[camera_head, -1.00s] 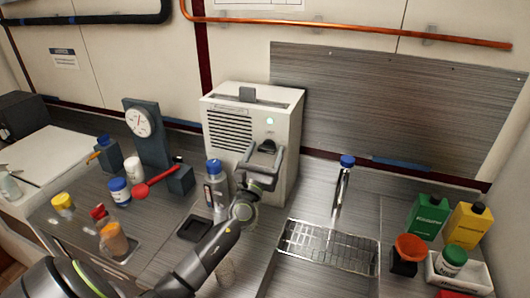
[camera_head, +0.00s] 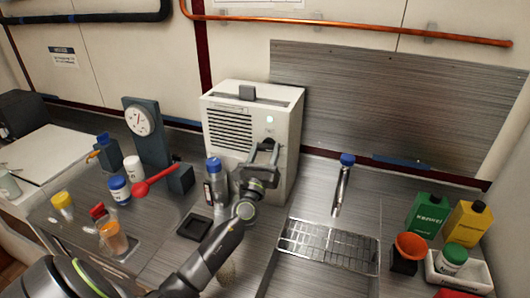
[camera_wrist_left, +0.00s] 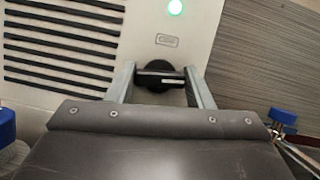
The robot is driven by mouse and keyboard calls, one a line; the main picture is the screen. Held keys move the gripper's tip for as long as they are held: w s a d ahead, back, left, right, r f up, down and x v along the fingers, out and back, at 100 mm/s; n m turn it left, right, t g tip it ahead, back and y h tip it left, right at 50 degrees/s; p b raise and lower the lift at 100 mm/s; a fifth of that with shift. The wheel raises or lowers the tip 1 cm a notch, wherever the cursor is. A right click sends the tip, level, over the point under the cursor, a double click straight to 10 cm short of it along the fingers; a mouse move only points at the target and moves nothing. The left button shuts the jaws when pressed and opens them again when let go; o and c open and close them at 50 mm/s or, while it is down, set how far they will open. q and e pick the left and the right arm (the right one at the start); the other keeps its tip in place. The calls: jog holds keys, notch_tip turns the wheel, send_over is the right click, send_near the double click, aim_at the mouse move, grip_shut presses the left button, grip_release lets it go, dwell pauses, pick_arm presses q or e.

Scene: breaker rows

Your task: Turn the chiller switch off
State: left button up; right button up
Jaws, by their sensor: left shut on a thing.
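The chiller (camera_head: 255,130) is a pale box with a slatted vent, standing against the back wall. My left gripper (camera_wrist_left: 160,82) is shut on the switch, one finger on each side of the bar. In the head view the left gripper (camera_head: 262,158) is at the chiller's front and partly hides the switch. My right gripper is not in view.
A bottle with a blue cap (camera_head: 214,180) stands just left of my left gripper. A wire rack (camera_head: 328,246) lies over the sink, with a blue-topped tap (camera_head: 343,185) behind it. Green (camera_head: 427,214) and yellow (camera_head: 468,224) bottles stand at the right.

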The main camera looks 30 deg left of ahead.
pick_arm(q)
jog(key=n+g+y, duration=0.1)
jog(key=n, duration=0.2)
jog(key=n+y, duration=0.2)
jog(key=n, duration=0.1)
jog(key=shift+n+g, duration=0.3)
jog(key=shift+g, duration=0.1)
jog(key=n+g, duration=0.1)
jog(key=n, duration=0.1)
jog(key=n+y, duration=0.1)
jog(key=n, duration=0.1)
jog(key=shift+d+n+g, duration=0.1)
jog(key=shift+n+g, duration=0.3)
jog(key=n+g, duration=0.1)
jog(key=n, duration=0.1)
jog(key=n+g+p, duration=0.1)
jog(key=n, duration=0.1)
jog(key=shift+r+n+y, duration=0.1)
jog(key=shift+n+y, duration=0.2)
jog(key=shift+n, duration=0.1)
jog(key=shift+n+g+p, duration=0.5)
jog(key=shift+n+p, duration=0.25)
jog(key=shift+n, duration=0.95)
jog(key=shift+n+h, duration=0.3)
jog(key=shift+h, duration=0.1)
jog(key=shift+c, duration=0.2)
jog(key=o, duration=1)
